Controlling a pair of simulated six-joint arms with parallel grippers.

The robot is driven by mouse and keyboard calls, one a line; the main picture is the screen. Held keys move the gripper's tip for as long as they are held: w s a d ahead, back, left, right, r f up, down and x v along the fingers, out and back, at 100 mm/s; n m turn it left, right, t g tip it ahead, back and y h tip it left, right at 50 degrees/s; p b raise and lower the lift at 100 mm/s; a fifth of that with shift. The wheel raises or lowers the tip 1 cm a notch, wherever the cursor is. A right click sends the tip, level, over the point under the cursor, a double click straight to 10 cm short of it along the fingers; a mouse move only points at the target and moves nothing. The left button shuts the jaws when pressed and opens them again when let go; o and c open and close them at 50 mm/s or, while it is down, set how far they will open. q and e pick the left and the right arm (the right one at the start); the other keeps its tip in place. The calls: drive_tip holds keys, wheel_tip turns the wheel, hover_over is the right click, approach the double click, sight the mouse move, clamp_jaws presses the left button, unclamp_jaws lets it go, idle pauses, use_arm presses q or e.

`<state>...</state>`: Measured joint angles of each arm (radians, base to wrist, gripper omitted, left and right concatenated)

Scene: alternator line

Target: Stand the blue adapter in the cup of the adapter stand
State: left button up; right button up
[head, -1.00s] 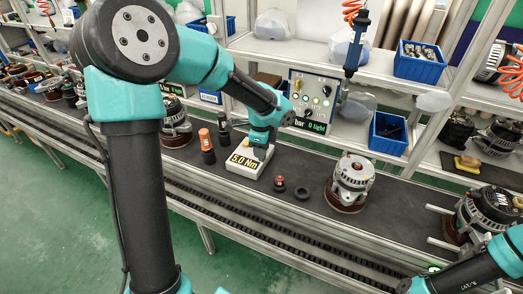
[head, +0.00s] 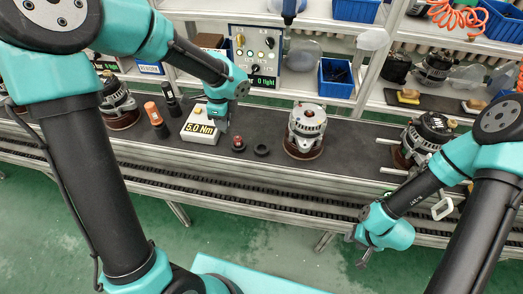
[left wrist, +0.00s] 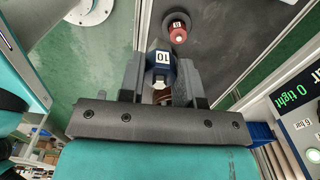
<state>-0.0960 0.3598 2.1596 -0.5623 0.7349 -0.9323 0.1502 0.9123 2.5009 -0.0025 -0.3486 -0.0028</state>
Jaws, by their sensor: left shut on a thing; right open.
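My left gripper (head: 221,124) is at the right edge of the torque display box. In the left wrist view its fingers (left wrist: 160,78) are shut on the blue adapter (left wrist: 162,58), which has a white label reading 10. The adapter is hidden in the head view. A red-topped adapter (head: 238,143) stands in a dark round base on the bench, right of the gripper; it also shows in the left wrist view (left wrist: 178,32). Beside it is a low dark ring-like cup (head: 261,149), seemingly empty. My right gripper (head: 364,256) is open and empty in front of the bench.
The torque box (head: 202,126) reads 5.0 Nm. An orange-topped tool (head: 155,118) and a dark one stand left of it. An alternator (head: 305,132) stands right of the cup, another (head: 427,140) farther right. The bench between cup and alternator is clear.

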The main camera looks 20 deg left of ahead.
use_arm(q)
drive_tip(key=s+d+f+m, duration=0.3)
drive_tip(key=s+d+m, duration=0.1)
drive_tip(key=d, duration=0.4)
drive_tip(key=s+d+f+m, duration=0.4)
drive_tip(key=s+d+m, duration=0.1)
drive_tip(key=d, duration=0.3)
drive_tip(key=shift+s+f, duration=0.2)
drive_tip(key=shift+s, duration=0.4)
drive_tip(key=shift+w+a, duration=0.1)
approach(261, 150)
drive_tip(key=shift+s+f, duration=0.35)
drive_tip(key=shift+s, duration=0.1)
drive_tip(key=shift+w, duration=0.3)
drive_tip(key=shift+w+f, duration=0.15)
drive_tip(key=shift+f, duration=1.65)
